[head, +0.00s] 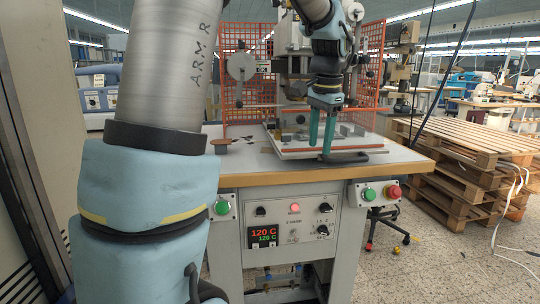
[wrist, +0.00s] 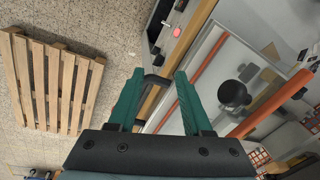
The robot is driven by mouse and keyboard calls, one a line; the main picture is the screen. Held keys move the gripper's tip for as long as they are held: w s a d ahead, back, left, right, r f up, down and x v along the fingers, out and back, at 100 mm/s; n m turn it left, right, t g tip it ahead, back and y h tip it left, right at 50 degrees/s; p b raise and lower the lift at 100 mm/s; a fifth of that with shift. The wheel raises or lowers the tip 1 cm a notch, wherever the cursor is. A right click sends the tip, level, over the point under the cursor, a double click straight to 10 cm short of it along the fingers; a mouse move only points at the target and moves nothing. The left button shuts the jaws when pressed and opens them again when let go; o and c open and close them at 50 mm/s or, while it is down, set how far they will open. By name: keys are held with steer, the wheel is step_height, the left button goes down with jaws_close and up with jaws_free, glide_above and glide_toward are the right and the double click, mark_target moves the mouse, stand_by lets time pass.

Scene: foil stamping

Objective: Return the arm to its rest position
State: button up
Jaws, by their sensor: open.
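My gripper (head: 321,132) hangs fingers-down over the front of the press table (head: 405,158), in front of the stamping machine. Its two green fingers are apart, with nothing between them that I can make out. In the wrist view my gripper (wrist: 156,98) also shows open, with the dark handle (wrist: 153,85) and the table edge beyond the fingers. My arm comes in large from the left and bends over the table to the gripper.
An orange mesh guard (head: 238,75) stands behind and left of the machine. The control panel (head: 292,228) reads 120 C, with a red light lit. Stacked wooden pallets (head: 462,150) stand close on the right. Open floor (head: 440,268) lies at the front right.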

steer(key=s+a+f+n, duration=0.5)
steer(key=s+a+f, duration=0.1)
steer(key=a, duration=0.4)
steer(key=s+a+f+n+p, duration=0.1)
steer(key=s+a+f+n, duration=0.5)
steer(key=a, duration=0.5)
step_height(320, 180, down, 2)
steer(key=shift+s+f, duration=0.25)
steer(key=shift+s, duration=0.05)
